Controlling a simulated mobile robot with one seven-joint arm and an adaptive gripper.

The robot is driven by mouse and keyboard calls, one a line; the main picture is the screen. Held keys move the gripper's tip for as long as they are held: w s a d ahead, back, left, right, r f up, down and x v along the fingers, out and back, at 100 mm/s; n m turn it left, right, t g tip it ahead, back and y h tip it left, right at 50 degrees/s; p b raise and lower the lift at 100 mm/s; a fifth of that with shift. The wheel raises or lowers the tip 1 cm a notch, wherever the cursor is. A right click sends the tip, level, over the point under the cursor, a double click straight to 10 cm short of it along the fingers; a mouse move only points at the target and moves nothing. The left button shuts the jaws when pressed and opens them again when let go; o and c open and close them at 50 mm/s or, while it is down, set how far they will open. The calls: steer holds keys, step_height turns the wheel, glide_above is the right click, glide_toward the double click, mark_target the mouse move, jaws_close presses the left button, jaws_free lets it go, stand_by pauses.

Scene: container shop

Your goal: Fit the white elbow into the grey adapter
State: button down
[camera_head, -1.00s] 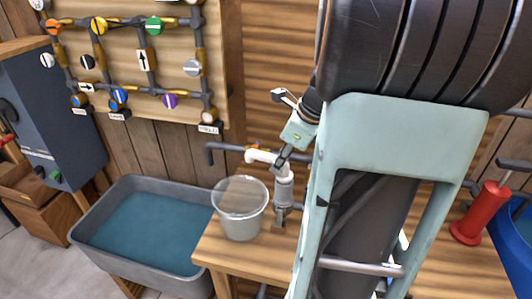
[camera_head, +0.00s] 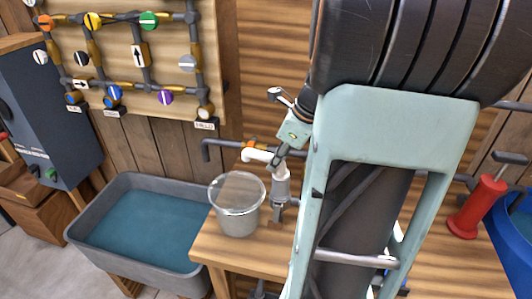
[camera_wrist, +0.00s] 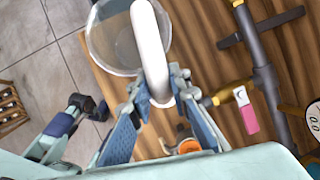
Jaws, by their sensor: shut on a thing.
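The white elbow (camera_head: 262,156) is a curved white pipe above the bench, its free end pointing left over the clear bucket. In the wrist view the white elbow (camera_wrist: 149,42) runs up from between my fingertips. My gripper (camera_head: 281,157) is shut on it; the two blue-grey fingers (camera_wrist: 163,88) press on its sides. The grey adapter (camera_head: 281,188) is a light grey upright cylinder directly below the elbow's lower end. The elbow's end meets the adapter's top in the head view, but I cannot tell how deep it sits. The adapter is hidden in the wrist view.
A clear bucket (camera_head: 238,214) stands on the wooden bench (camera_head: 225,250), close left of the adapter. A grey water tub (camera_head: 190,262) is further left. A dark pipe (camera_head: 222,144) runs behind. A red hand pump (camera_head: 477,208) stands at right.

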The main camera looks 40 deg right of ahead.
steer(key=c, duration=1.7)
jaws_free()
steer(key=v, duration=1.2)
